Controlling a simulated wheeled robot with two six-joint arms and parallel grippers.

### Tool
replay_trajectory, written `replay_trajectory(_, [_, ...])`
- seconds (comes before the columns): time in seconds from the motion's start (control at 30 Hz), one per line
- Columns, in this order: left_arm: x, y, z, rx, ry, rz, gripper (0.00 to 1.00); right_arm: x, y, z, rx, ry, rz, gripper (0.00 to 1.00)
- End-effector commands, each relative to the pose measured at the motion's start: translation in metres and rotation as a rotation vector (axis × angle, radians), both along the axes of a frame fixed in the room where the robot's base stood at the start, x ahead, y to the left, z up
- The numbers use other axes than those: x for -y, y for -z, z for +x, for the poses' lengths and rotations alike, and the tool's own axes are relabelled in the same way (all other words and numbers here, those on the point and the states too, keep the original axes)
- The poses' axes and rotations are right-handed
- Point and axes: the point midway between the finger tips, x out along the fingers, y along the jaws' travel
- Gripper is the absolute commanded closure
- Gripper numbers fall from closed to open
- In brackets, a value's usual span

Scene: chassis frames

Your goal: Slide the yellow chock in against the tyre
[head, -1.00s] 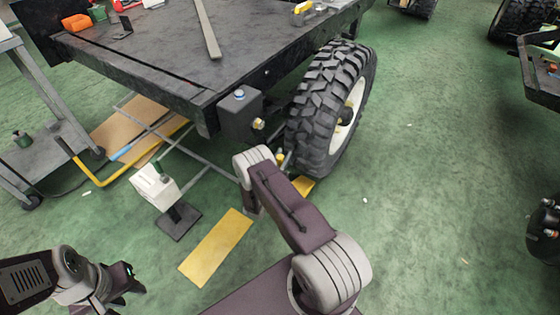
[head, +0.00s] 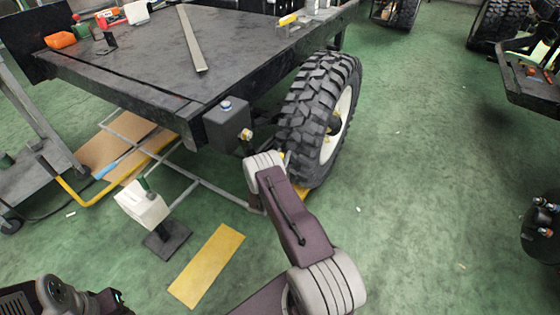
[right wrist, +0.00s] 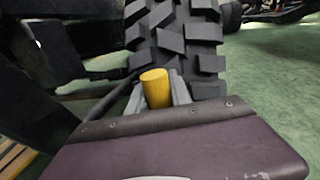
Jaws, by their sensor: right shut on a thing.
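The black tyre (head: 315,115) stands on the green floor beside the trailer bed. A yellow piece, which I take for the chock, shows low at the tyre's near side (head: 303,192), mostly hidden by my right arm. In the right wrist view my right gripper (right wrist: 158,92) is shut on an upright yellow post (right wrist: 155,87), seemingly the chock's handle, just in front of the tyre tread (right wrist: 180,40). I cannot tell whether the chock touches the tyre. My left gripper (head: 112,300) is at the bottom left, partly cut off; its opening is unclear.
The trailer bed (head: 150,60) overhangs left of the tyre, with a dark box (head: 226,127) at its corner. Floor right of the tyre is clear.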

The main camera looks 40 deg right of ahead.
Motion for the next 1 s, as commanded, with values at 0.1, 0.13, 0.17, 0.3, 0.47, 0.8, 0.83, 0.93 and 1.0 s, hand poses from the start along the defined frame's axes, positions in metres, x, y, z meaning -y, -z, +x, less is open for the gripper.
replay_trajectory(0.1, [0.0, 0.006, 0.0, 0.0, 0.0, 0.0, 0.64, 0.009, 0.002, 0.003, 0.002, 0.003, 0.001, 1.0])
replay_trajectory(0.13, [0.0, 0.008, 0.0, 0.0, 0.0, 0.0, 0.64, 0.011, 0.002, 0.004, 0.001, 0.002, 0.001, 1.0])
replay_trajectory(0.17, [0.0, 0.009, 0.0, 0.0, 0.0, 0.0, 0.64, 0.013, 0.002, 0.005, 0.001, 0.002, 0.001, 1.0])
replay_trajectory(0.3, [0.0, 0.014, 0.0, 0.0, 0.0, 0.0, 0.64, 0.023, 0.002, 0.008, 0.001, 0.003, 0.001, 1.0])
replay_trajectory(0.47, [0.0, 0.017, 0.0, 0.0, 0.0, 0.0, 0.64, 0.029, 0.001, 0.012, 0.001, 0.001, 0.001, 1.0])
replay_trajectory(0.8, [0.0, 0.016, 0.0, 0.0, 0.0, 0.0, 0.64, 0.03, 0.0, 0.012, -0.001, 0.001, 0.0, 0.5])
replay_trajectory(0.83, [0.0, 0.016, 0.0, 0.0, 0.0, 0.0, 0.64, 0.03, 0.0, 0.012, -0.001, 0.001, 0.0, 0.5])
replay_trajectory(0.93, [0.0, 0.016, 0.0, 0.0, 0.0, 0.0, 0.64, 0.03, 0.0, 0.012, 0.0, 0.001, 0.0, 0.5])
replay_trajectory(1.0, [0.0, 0.016, 0.0, 0.0, 0.0, 0.0, 0.64, 0.03, 0.0, 0.012, 0.0, 0.001, 0.0, 0.5])
